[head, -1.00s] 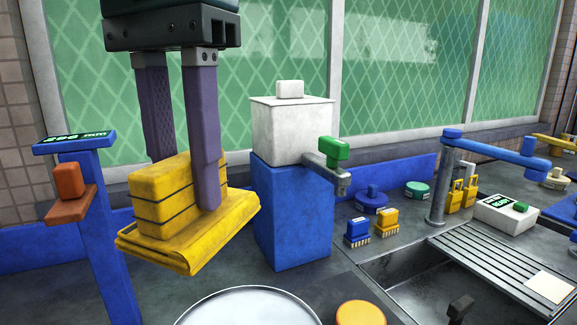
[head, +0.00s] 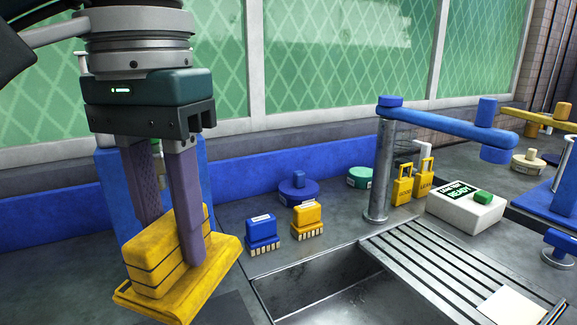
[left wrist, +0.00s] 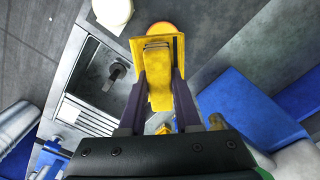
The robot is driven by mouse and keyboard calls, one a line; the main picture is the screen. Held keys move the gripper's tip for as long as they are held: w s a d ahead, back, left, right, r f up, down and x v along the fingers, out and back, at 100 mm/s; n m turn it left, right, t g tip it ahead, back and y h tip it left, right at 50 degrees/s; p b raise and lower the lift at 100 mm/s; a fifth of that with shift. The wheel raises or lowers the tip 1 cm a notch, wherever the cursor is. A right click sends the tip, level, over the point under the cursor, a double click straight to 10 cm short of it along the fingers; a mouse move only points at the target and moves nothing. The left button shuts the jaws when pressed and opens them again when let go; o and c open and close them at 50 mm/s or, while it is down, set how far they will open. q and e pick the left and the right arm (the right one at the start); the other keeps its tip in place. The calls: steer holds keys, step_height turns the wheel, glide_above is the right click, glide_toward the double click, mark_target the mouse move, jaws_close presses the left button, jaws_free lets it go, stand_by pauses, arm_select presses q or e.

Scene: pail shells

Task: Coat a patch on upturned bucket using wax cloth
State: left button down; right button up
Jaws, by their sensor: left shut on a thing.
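My left gripper (head: 168,238) is shut on a yellow block with dark bands, which has a flat yellow pad under it; I take this to be the wax cloth (head: 158,262). It is held tilted at the lower left of the head view. In the left wrist view the wax cloth (left wrist: 159,72) sits between the fingers of my left gripper (left wrist: 158,84). No upturned bucket can be made out for sure; a pale round thing (left wrist: 112,11) is cut off at the top of the left wrist view. My right gripper is not in view.
A steel sink (head: 320,290) with a ribbed drainer (head: 455,270) lies right of the held cloth. A blue brush (head: 262,232) and a yellow brush (head: 307,218) stand behind it. A steel post (head: 380,170) carries a blue arm. A white box (head: 465,208) reads READY.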

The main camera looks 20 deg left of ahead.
arm_select(q)
steer(key=shift+s+a+f+b, duration=0.1)
steer(key=shift+f+b, duration=1)
steer(key=shift+f, duration=1.35)
steer(key=shift+s+a+f+b, duration=0.1)
steer(key=shift+f+b, duration=1.05)
steer(key=shift+f, duration=1.35)
steer(key=shift+s+a+f+b, duration=0.1)
steer(key=shift+f+b, duration=1)
steer(key=shift+f, duration=1.35)
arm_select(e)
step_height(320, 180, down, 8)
arm_select(q)
steer(key=shift+f+b, duration=0.45)
steer(key=shift+b, duration=0.1)
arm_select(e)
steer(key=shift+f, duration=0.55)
arm_select(q)
steer(key=shift+f+b, duration=0.15)
steer(key=shift+b, duration=0.25)
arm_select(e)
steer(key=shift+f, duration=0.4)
arm_select(q)
steer(key=shift+r+p, duration=2.05)
steer(key=shift+r, duration=1.55)
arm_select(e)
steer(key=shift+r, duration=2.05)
arm_select(q)
steer(key=shift+r, duration=0.1)
